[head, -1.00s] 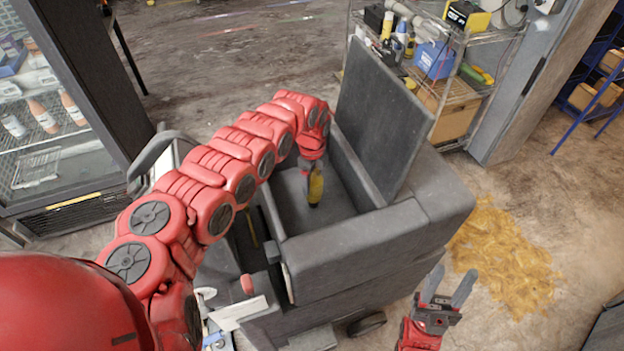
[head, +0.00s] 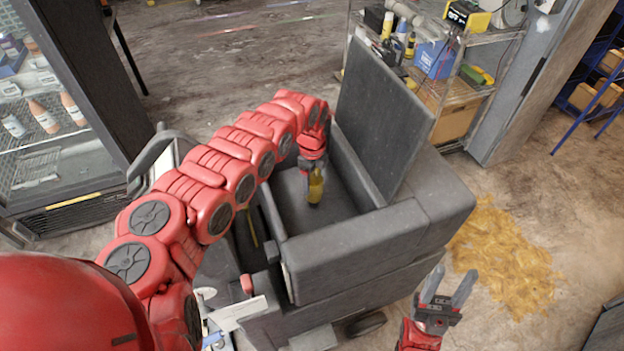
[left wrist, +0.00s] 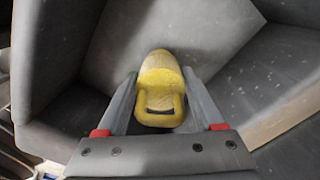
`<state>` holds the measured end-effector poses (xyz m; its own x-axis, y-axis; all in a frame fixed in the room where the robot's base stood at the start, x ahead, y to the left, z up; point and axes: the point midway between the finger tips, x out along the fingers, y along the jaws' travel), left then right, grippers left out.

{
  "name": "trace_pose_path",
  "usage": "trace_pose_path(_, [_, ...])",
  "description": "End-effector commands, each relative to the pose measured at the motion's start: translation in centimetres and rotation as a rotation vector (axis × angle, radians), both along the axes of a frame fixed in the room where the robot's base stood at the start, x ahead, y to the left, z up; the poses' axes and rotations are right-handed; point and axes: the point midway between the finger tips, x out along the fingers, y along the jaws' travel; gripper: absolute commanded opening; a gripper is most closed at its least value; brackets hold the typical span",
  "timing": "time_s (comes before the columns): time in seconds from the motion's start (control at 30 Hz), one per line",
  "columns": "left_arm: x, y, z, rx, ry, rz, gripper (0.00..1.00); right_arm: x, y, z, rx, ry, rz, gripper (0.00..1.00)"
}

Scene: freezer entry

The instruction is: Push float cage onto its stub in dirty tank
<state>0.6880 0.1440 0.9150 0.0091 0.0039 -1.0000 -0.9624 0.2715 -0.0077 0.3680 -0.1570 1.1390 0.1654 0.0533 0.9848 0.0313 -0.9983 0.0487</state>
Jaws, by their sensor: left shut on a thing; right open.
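The yellow float cage (head: 316,188) is low inside the open grey tank (head: 350,243) in the head view. In the left wrist view the float cage (left wrist: 160,84) is a rounded yellow body with a loop-like handle. My left gripper (head: 315,180) reaches down into the tank and is shut on the float cage, with a finger on each side of it in the left wrist view (left wrist: 160,105). The stub is hidden, so I cannot tell whether the cage touches it. My right gripper (head: 449,286) is open and empty, outside the tank at the lower right.
The tank's lid (head: 380,110) stands raised at its back right. A yellow-brown spill (head: 505,255) lies on the floor at right. A wire shelf (head: 455,85) with bottles and boxes stands behind, and a glass-fronted cabinet (head: 50,130) at left. The floor at the back is mostly clear.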

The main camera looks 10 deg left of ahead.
Motion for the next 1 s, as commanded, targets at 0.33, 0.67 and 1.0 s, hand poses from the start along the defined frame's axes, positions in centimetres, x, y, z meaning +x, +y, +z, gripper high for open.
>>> trace_pose_path(0.33, [0.0,0.0,-0.4,0.000,0.000,0.000,0.13,0.0,0.0,-0.3,0.000,0.000,0.000,0.47])
trace_pose_path(0.67, [0.0,0.0,-1.2,0.000,0.000,-0.001,0.13,0.0,0.0,-1.0,0.000,0.000,0.000,0.47])
trace_pose_path(1.0, [0.0,0.0,-2.1,0.000,0.000,-0.001,0.13,0.0,0.0,-1.6,0.000,0.000,0.000,0.47])
